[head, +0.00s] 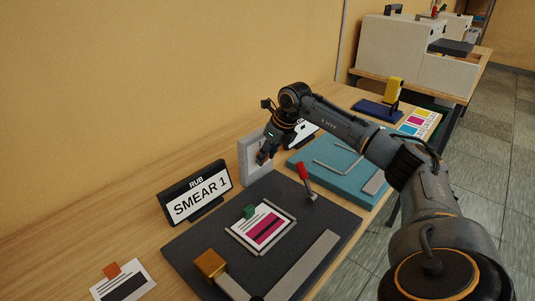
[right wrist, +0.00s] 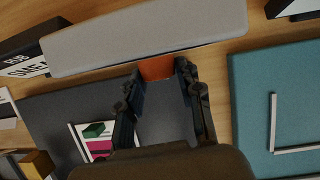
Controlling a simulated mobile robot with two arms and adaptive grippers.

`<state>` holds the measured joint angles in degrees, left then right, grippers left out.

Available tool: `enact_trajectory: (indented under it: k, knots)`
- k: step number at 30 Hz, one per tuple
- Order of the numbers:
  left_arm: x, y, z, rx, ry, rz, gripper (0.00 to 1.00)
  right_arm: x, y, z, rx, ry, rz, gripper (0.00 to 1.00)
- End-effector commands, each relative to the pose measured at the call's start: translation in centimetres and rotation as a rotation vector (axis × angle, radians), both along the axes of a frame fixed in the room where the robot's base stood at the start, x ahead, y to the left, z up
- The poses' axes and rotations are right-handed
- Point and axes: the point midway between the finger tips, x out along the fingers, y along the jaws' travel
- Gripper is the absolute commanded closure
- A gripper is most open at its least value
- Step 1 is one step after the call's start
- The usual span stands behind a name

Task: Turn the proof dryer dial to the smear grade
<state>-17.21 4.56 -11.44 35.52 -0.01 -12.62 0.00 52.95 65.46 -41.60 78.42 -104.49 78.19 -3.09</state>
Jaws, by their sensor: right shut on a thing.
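The proof dryer appears to be the pale grey upright box (head: 249,158) at the back of the wooden bench; its top shows as a long grey slab (right wrist: 150,35) in the right wrist view. My right gripper (head: 264,157) is at its front face. In the right wrist view its fingers (right wrist: 160,80) are around an orange piece (right wrist: 156,68) at the box front, apparently the dial. The dial's markings and setting are hidden. A black sign (head: 196,192) beside the box reads "RUB SMEAR 1". My left gripper is not in view.
A dark mat (head: 290,215) holds a framed magenta print (head: 262,228), a red-handled lever (head: 303,173) and a brass block (head: 210,263). A teal board (head: 330,160) lies to the right. Another sign (head: 304,128) is partly hidden behind my right arm.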

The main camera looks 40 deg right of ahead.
Motion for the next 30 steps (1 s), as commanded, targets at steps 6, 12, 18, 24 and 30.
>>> enact_trajectory:
  k: [6,12,18,24,30]
  knots:
    - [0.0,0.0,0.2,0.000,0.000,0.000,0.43,0.0,0.4,0.0,-0.155,-0.014,0.006,0.96]
    - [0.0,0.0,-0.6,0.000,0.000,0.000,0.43,0.0,0.6,-0.2,-0.318,-0.031,0.005,0.96]
    - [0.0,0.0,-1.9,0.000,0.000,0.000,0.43,0.0,0.8,-0.4,-0.460,-0.043,0.004,0.96]
    - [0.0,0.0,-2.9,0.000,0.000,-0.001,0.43,0.0,0.9,-0.3,-0.561,-0.051,0.002,0.96]
    - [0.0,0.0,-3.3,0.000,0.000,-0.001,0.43,0.0,0.9,-0.2,-0.614,-0.056,0.001,0.96]
